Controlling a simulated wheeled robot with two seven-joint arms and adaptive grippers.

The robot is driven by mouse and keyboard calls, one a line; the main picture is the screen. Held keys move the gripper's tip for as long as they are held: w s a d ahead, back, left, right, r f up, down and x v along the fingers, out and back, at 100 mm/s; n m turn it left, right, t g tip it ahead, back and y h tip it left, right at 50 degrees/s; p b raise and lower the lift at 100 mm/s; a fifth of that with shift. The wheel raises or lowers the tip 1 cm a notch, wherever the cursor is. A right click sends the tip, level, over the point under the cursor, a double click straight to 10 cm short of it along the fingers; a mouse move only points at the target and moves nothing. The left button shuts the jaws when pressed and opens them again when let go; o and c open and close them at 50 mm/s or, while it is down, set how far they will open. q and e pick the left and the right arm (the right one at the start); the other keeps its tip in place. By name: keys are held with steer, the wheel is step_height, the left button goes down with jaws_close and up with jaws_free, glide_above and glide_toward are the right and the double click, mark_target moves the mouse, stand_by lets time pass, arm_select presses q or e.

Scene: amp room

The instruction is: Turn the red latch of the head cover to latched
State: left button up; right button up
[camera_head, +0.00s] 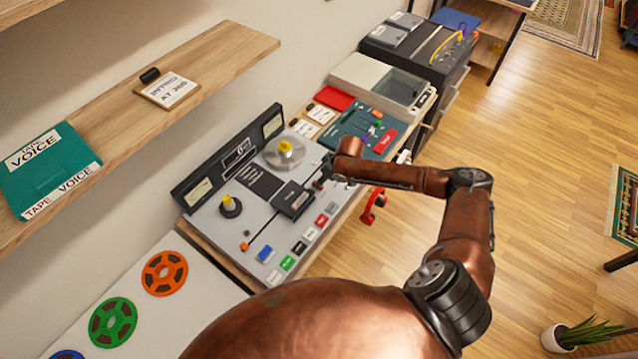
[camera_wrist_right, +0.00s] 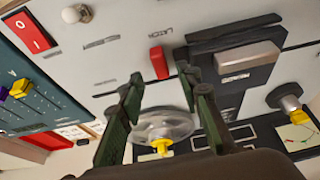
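The tape machine (camera_head: 262,235) has a grey deck with a dark head cover (camera_head: 291,201), which also shows in the right wrist view (camera_wrist_right: 232,78). The red latch (camera_wrist_right: 159,63) is a small upright block beside the cover, under printed lettering. My right gripper (camera_head: 325,174) is over the deck next to the cover and hides much of the latch area in the head view. In the wrist view its two green fingers are spread apart with the latch between and just beyond their tips (camera_wrist_right: 160,74). Contact cannot be told. My left gripper is not in view.
A silver reel hub with a yellow knob (camera_head: 285,148) and a second yellow-topped spindle (camera_head: 230,205) stand on the deck. Coloured buttons (camera_head: 288,263) line its front edge. A green slider panel (camera_head: 358,130) is beside the machine. A shelf (camera_head: 120,115) overhangs at left.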

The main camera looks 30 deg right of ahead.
steer(key=shift+x, duration=2.2)
jaws_close()
